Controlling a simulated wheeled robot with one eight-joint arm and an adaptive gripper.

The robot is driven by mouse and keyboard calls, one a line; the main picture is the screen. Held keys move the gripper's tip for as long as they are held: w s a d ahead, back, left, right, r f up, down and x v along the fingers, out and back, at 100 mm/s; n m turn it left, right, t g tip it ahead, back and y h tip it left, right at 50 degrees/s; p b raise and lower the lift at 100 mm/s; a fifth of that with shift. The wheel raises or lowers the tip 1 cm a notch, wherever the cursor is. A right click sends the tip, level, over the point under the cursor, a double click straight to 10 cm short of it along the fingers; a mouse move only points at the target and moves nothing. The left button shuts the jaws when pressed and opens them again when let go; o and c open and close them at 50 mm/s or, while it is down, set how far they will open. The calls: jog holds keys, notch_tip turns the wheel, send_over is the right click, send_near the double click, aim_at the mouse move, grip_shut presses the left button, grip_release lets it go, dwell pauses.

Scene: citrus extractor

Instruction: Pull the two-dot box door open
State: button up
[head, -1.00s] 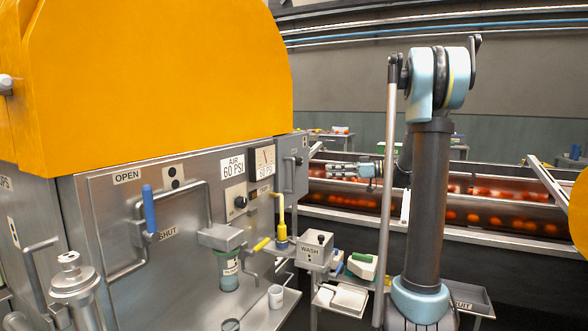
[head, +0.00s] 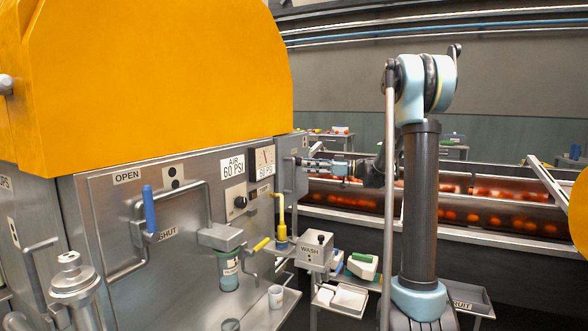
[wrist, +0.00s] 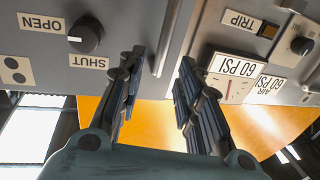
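The two-dot box is a grey box (head: 291,168) at the right end of the steel machine in the head view. In the wrist view, which is upside down, its grey door (wrist: 115,20) carries a two-dot label (wrist: 14,70) and a black knob (wrist: 84,36) between OPEN and SHUT. A thin metal bar handle (wrist: 168,38) stands along the door's edge. My gripper (wrist: 160,64) is open, its dark fingers apart on either side of the handle's line. In the head view my gripper (head: 312,163) is close beside the box; contact cannot be told.
A gauge panel (wrist: 238,80) is beside the right finger. A WASH box (head: 316,250) stands below. A fruit conveyor (head: 345,203) runs behind.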

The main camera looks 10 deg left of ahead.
jog(key=w+a, duration=0.1)
jog(key=a, duration=0.6)
grip_shut()
